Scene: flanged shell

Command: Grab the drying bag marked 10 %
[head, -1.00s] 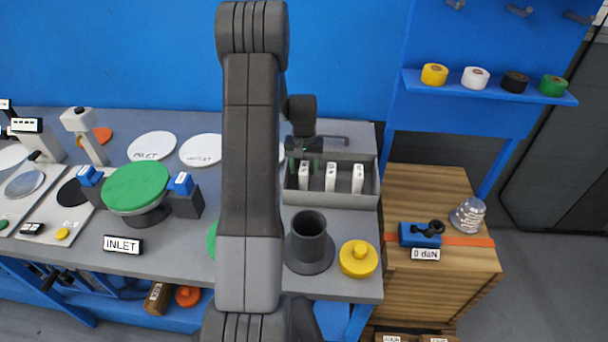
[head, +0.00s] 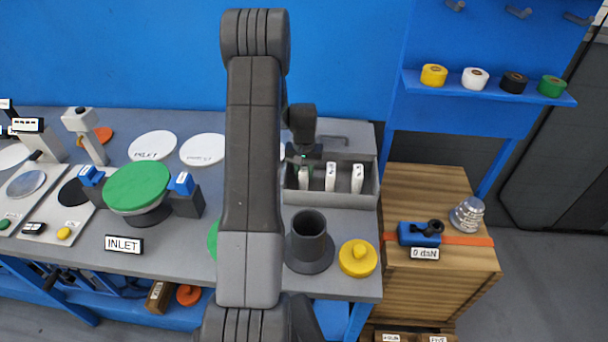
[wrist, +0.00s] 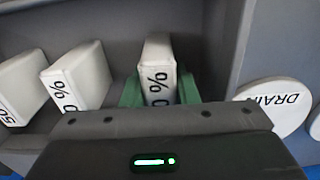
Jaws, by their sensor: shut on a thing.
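Three white drying bags stand upright in a grey open box (head: 362,198) on the bench. My gripper (wrist: 155,88) has green fingers on both sides of the bag at the left of the row in the head view. In the wrist view this gripped bag (wrist: 158,58) shows a "%" sign, but its digits are mostly hidden behind my gripper. The middle bag (head: 330,177) also shows "%" and part of a "0" in the wrist view (wrist: 77,78). The other end bag (head: 357,179) shows part of a number in the wrist view (wrist: 22,85).
A dark cup-shaped stand (head: 309,245) and a yellow knobbed disc (head: 358,258) stand in front of the box. White labelled discs lie to the box's left, one reading DRAIN (wrist: 272,108). The box walls are close around the bags.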

